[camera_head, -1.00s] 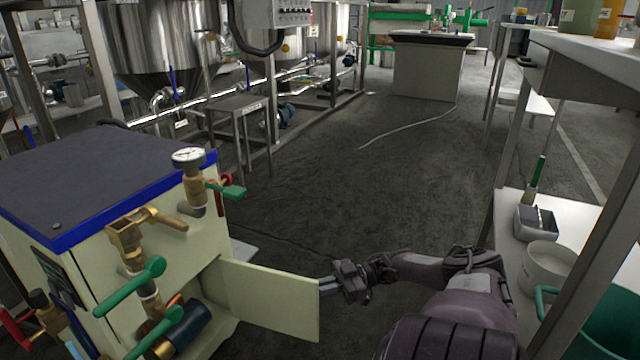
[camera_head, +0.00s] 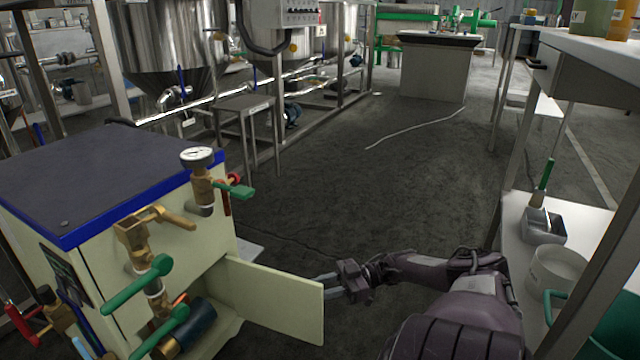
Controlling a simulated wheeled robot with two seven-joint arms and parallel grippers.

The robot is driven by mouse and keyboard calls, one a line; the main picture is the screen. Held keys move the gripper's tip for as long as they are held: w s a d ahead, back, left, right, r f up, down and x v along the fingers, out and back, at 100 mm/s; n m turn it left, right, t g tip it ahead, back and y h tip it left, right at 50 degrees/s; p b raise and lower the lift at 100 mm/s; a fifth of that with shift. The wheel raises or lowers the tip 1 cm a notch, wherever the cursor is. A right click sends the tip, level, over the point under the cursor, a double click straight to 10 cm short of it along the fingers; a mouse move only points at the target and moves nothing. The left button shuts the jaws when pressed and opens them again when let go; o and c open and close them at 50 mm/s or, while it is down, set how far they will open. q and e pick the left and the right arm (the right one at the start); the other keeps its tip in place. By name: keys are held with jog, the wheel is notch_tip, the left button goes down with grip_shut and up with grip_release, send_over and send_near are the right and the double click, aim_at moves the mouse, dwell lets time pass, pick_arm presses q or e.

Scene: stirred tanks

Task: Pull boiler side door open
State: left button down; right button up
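The boiler (camera_head: 215,240) is a cream cabinet with a dark top and blue trim at the left. Its side door (camera_head: 275,302) is a flat cream panel, standing out from the cabinet's right-hand face at a wide angle. My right gripper (camera_head: 318,284) is at the door's free edge, near the upper corner. Its two fingers show apart and point left; the lower one is partly hidden by the door. I cannot tell whether they touch it. My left gripper is not in view.
A pressure gauge (camera_head: 197,156) and green-handled valves (camera_head: 140,285) stick out from the boiler near the door. A white-shelved bench (camera_head: 515,215) with containers stands close on the right. The dark floor (camera_head: 370,200) ahead is mostly clear, with a hose (camera_head: 415,130) lying across it.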

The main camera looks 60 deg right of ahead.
jog(key=b+v, duration=0.1)
jog(key=v, duration=0.6)
jog(key=shift+s+d, duration=0.15)
jog(key=shift+d, duration=0.05)
